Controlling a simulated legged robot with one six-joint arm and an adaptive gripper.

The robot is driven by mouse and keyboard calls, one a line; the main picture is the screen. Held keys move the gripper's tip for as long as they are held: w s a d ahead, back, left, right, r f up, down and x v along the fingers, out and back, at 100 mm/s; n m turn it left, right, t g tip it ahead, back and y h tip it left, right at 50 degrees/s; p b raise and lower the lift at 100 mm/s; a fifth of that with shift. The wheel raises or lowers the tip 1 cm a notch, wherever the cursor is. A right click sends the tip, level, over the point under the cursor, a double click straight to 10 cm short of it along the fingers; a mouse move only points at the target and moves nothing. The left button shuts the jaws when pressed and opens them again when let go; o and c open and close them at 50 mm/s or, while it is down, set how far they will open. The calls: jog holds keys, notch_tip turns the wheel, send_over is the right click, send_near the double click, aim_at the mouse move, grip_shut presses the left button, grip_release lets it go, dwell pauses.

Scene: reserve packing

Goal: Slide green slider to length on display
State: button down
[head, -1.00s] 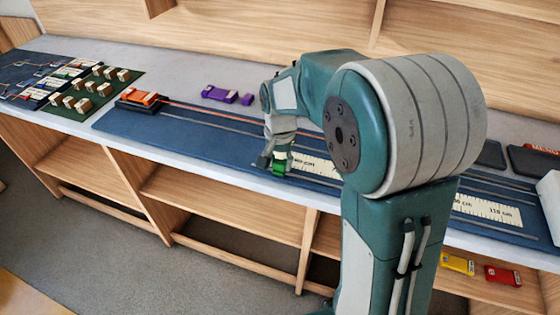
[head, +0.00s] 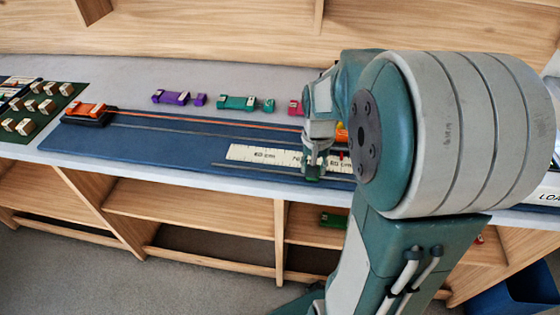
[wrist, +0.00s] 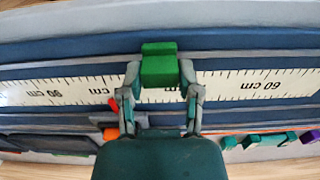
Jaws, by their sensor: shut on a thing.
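The green slider (wrist: 159,65) sits over the ruler strip in the wrist view, with a gripper finger on each side of it. My gripper (head: 317,168) is shut on it, low over the blue board. In the head view only a little green shows under my fingers. The cream ruler (head: 262,153) runs to the left of my gripper, with a 60 cm label. In the wrist view the ruler (wrist: 75,91) shows 90 cm left of the slider and 60 cm right of it. A small red marker (wrist: 113,104) lies left of the slider. No readable length display is in view.
An orange block (head: 86,109) sits at the board's left end, with an orange line running right. Purple (head: 171,97) and teal (head: 237,103) pieces lie behind the blue board (head: 120,145). My arm hides the board's right part. Open shelves lie below the bench.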

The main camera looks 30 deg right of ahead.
aim_at(340, 181)
jog(key=s+d, duration=0.4)
jog(key=d, duration=0.1)
jog(key=shift+s+d+f, duration=0.1)
jog(key=shift+s+d, duration=0.1)
jog(key=shift+d, duration=0.1)
jog(key=shift+c, duration=1.5)
grip_release()
jog(key=shift+w, duration=0.1)
notch_tip(340, 181, up, 12)
